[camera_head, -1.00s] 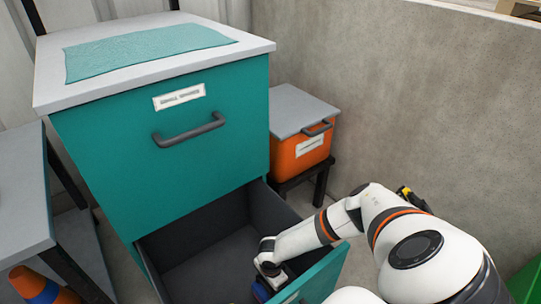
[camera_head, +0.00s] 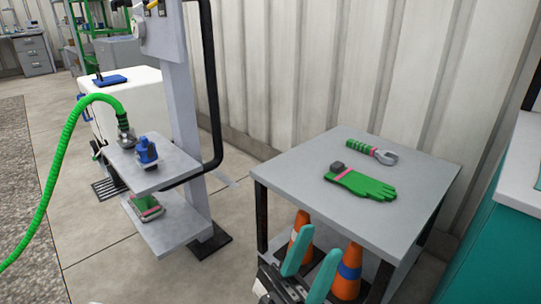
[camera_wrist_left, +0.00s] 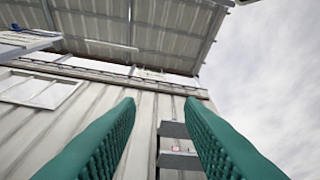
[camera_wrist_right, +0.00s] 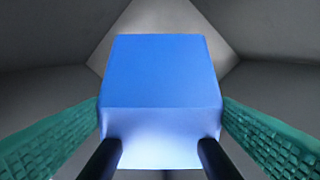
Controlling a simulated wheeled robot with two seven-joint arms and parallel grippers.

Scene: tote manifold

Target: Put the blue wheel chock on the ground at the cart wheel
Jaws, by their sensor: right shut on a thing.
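The blue wheel chock (camera_wrist_right: 160,72) fills the middle of the right wrist view as a plain blue block. My right gripper (camera_wrist_right: 161,106) is shut on it, one teal finger pressed on each side. Grey walls surround it, like the inside of a drawer. The right gripper is outside the head view. My left gripper (camera_head: 318,249) is open and empty at the bottom of the head view, fingers up, in front of the grey table. Its wrist view (camera_wrist_left: 165,105) shows two spread teal fingers with wall and roof beyond. No cart wheel can be made out.
A post stand with shelves (camera_head: 160,172) and a green hose (camera_head: 55,165) are left. Concrete floor (camera_head: 110,260) is clear in front.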

